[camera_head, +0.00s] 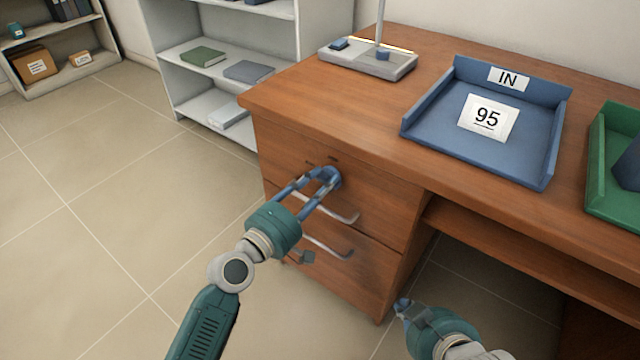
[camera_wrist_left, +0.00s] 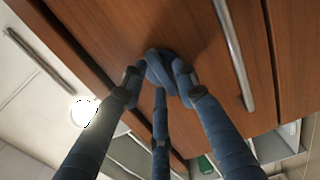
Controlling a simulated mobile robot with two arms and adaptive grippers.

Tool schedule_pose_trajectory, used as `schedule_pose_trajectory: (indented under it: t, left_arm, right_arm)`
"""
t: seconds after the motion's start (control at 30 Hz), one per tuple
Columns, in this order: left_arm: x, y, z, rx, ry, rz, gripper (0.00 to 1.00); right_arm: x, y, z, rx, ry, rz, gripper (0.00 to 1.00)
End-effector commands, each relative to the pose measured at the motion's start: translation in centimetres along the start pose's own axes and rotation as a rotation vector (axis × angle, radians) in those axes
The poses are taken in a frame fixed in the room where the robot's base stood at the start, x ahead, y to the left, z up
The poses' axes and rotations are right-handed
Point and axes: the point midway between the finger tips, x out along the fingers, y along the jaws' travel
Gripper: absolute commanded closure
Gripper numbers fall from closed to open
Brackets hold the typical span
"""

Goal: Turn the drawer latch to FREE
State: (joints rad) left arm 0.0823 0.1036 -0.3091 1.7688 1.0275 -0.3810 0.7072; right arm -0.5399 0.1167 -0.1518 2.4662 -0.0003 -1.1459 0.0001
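The drawer latch (camera_head: 335,176) is a blue knob on the front of the wooden desk's top drawer. Small dark marks sit above it, too small to read. My left gripper (camera_head: 320,180) is at the latch. In the left wrist view, the fingers of the gripper (camera_wrist_left: 158,82) close around the blue latch (camera_wrist_left: 158,66), touching it from the sides. The fingers partly hide the latch, so I cannot tell which way it points. My right gripper (camera_head: 403,307) is low, in front of the desk and away from the latch; its opening is unclear.
Metal drawer handles (camera_head: 330,210) are just below the latch, close to my left fingers. On the desktop (camera_head: 300,90) are a blue tray (camera_head: 535,150) marked IN, a green tray (camera_head: 600,190) and a stand (camera_head: 368,62). The floor left of the desk is clear.

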Motion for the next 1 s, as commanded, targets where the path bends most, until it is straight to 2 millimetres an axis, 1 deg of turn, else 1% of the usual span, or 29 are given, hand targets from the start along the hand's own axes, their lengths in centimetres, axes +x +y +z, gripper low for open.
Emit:
schedule_pose_trajectory:
  t: [0.03,0.1,0.13,0.37,0.57,0.87,0.97,1.0]
  left_arm:
    - [0.0,0.0,0.0,0.0,0.0,0.0,0.85]
    - [0.0,0.0,0.0,0.0,0.0,0.0,0.99]
    - [0.0,0.0,0.0,0.0,0.0,0.0,1.0]
    - [0.0,-0.1,0.0,0.01,0.0,-0.001,1.0]
    - [-0.1,-0.1,0.0,0.077,0.0,-0.001,1.0]
    - [-0.1,-0.1,0.1,0.304,-0.001,-0.002,1.0]
    - [-0.1,-0.1,0.2,0.399,-0.001,-0.002,1.0]
    - [-0.1,0.0,0.2,0.437,-0.001,-0.002,1.0]
  right_arm:
    - [0.0,0.0,0.0,0.0,0.0,0.0,1.0]
    - [0.0,0.0,0.0,0.0,0.0,0.0,1.0]
    - [0.0,0.0,0.0,0.0,0.0,0.0,1.0]
    - [0.0,0.0,0.0,0.0,0.0,0.0,1.0]
    - [0.0,0.0,-0.1,0.0,0.003,0.0,1.0]
    - [0.0,0.0,-0.1,0.0,0.003,-0.001,1.0]
    - [-0.1,0.0,0.2,0.0,-0.013,0.0,1.0]
    - [-0.2,0.1,0.8,0.001,-0.037,0.002,1.0]
